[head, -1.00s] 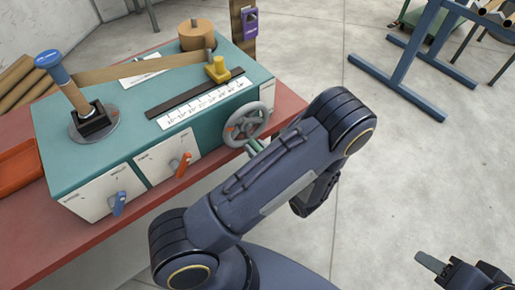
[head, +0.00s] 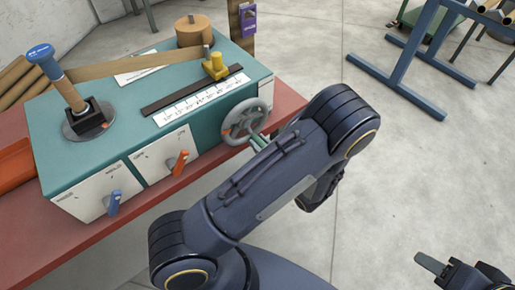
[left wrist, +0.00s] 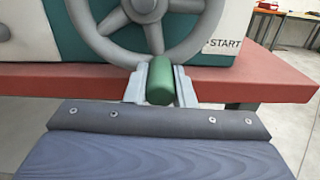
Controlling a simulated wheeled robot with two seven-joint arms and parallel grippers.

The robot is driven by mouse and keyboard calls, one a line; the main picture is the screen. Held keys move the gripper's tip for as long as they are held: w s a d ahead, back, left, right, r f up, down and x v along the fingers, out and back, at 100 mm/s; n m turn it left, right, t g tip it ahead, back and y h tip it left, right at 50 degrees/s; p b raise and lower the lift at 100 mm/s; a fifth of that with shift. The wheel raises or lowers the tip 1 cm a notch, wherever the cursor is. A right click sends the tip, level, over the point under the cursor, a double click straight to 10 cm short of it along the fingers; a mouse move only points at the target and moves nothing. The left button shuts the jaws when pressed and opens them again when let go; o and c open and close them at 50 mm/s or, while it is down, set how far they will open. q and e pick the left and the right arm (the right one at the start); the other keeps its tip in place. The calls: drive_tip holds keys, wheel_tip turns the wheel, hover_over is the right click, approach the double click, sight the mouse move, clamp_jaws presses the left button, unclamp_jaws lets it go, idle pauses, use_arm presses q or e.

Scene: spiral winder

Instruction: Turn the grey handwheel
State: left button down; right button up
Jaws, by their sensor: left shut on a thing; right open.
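The grey handwheel (head: 230,124) is on the right end of the teal winder's front, partly hidden by my left arm in the head view. In the left wrist view its rim and spokes (left wrist: 106,46) fill the top. A green handle (left wrist: 160,82) sits at the bottom of the rim there, between the two light fingers of my left gripper (left wrist: 160,88), which is shut on it. In the head view my left gripper (head: 260,143) is at the wheel's lower right. My right gripper (head: 440,266) is open and empty at the lower right, over the floor.
The winder stands on a red bench (head: 150,195). A blue trestle (head: 415,50) stands back right. The floor between is clear.

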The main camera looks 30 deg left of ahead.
sight(266, 108)
use_arm(q)
drive_tip(key=w+n+b, duration=0.1)
drive_tip(key=n, duration=0.1)
drive_tip(key=r+n+b, duration=0.1)
drive_tip(key=w+d+n+b, duration=0.1)
drive_tip(key=n, duration=0.1)
drive_tip(key=shift+w+d+r+n+b, duration=0.1)
drive_tip(key=shift+w+r+n+b, duration=0.05)
drive_tip(key=shift+w+n+b, duration=0.2)
drive_tip(key=shift+w+d+r+n+b, duration=0.1)
drive_tip(key=shift+w+r+n+b, duration=0.15)
drive_tip(key=shift+r+n+b, duration=1.55)
drive_tip(key=shift+w+d+r+n+b, duration=0.25)
drive_tip(key=shift+r+n+b, duration=0.55)
drive_tip(key=shift+n, duration=1.9)
drive_tip(key=shift+w+r+n+b, duration=0.3)
drive_tip(key=shift+r+n+b, duration=1.05)
drive_tip(key=shift+n, duration=0.9)
drive_tip(key=c, duration=1.2)
unclamp_jaws()
drive_tip(key=shift+c, duration=0.2)
